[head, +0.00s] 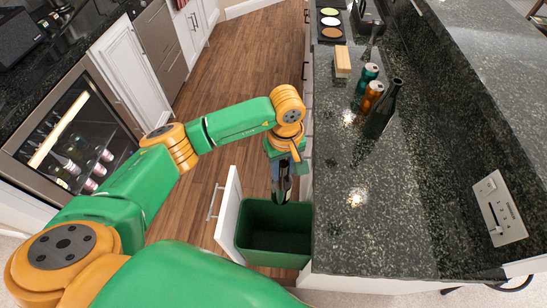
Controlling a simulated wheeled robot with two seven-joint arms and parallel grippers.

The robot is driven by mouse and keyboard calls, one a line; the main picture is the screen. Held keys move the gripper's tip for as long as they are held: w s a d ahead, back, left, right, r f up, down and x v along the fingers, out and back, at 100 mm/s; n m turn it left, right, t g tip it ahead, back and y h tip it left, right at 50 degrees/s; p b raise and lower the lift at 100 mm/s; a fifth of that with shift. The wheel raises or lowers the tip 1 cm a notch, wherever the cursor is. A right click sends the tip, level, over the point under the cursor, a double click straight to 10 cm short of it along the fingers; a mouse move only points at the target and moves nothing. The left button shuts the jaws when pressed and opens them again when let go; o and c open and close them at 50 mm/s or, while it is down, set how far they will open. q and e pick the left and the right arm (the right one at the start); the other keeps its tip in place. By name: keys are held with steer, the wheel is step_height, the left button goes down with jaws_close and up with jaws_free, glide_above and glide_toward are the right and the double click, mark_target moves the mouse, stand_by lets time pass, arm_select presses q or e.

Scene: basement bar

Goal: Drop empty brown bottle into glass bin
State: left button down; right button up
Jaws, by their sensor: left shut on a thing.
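The bottle hangs above the back edge of the dark green bin (243,231), which is pulled out from under the counter behind a white front. The bin's inside looks empty from here. My right gripper is not in view.
On the dark granite counter (350,230) stand a dark bottle (382,112), an orange can (371,96), a teal can (367,77) and a wooden-topped block (342,62). The counter edge runs close to the right of my gripper. A glass-door cooler (75,140) stands left.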

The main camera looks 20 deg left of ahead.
mark_target(281, 186)
arm_select(q)
step_height(281, 186, down, 3)
steer(key=shift+s+a+r+n, duration=0.1)
steer(key=shift+s+n, duration=0.05)
steer(key=shift+n, duration=0.45)
steer(key=shift+f+b, duration=0.3)
step_height(281, 186, down, 5)
steer(key=b, duration=0.3)
steer(key=shift+f+b, duration=0.2)
steer(key=shift+b, duration=0.1)
steer(key=c, duration=0.5)
jaws_free()
steer(key=shift+r, duration=0.2)
step_height(281, 186, up, 6)
steer(key=shift+b, duration=0.6)
steer(key=shift+r, duration=0.45)
